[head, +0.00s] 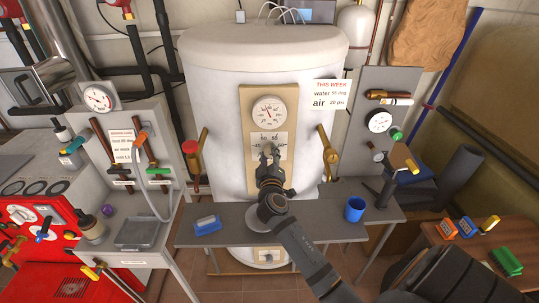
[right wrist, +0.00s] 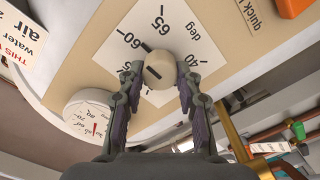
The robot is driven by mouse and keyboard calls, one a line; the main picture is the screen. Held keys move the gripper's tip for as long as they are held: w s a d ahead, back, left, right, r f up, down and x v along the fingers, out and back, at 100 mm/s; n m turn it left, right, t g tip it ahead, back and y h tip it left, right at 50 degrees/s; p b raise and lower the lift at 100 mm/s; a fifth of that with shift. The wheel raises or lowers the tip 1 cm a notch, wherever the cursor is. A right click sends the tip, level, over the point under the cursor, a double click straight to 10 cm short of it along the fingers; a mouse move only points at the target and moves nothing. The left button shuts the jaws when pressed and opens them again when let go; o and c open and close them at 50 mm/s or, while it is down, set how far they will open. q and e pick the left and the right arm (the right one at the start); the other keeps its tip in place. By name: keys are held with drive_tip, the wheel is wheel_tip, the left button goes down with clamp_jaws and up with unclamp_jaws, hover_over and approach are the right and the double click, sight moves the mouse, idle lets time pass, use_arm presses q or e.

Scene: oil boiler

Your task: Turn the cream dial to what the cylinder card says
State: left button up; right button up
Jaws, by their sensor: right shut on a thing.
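The cream dial (right wrist: 158,70) is on a white scale plate (right wrist: 185,40) on the cylinder's tan panel (head: 246,100). My right gripper (head: 268,152) is shut on the dial, one finger on each side in the right wrist view (right wrist: 158,82). A black mark shows on the dial's face, and a dark line at its edge lies near the 60. The numbers 60 and 65 are readable; others are partly legible. The card (head: 332,94) on the white cylinder (head: 215,80) reads "THIS WEEK", with water in deg and air 20 psi; the water figure is blurred. My left gripper is not in view.
A round gauge (head: 269,112) is above the dial. Brass valve levers (head: 326,150) flank the panel. A side panel with a gauge (head: 380,122) stands right.

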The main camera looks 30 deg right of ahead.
drive_tip(key=n+p, duration=0.2)
drive_tip(key=n, duration=0.4)
drive_tip(key=shift+n, duration=0.3)
drive_tip(key=n+p, duration=0.2)
drive_tip(key=n, duration=0.3)
drive_tip(key=shift+f+n, duration=0.15)
drive_tip(key=shift+n, duration=0.15)
drive_tip(key=o, duration=1.1)
drive_tip(key=shift+o, duration=0.2)
drive_tip(key=shift+a, duration=0.1)
drive_tip(key=v, duration=0.7)
drive_tip(key=shift+s+a, duration=0.15)
drive_tip(key=shift+s, duration=0.05)
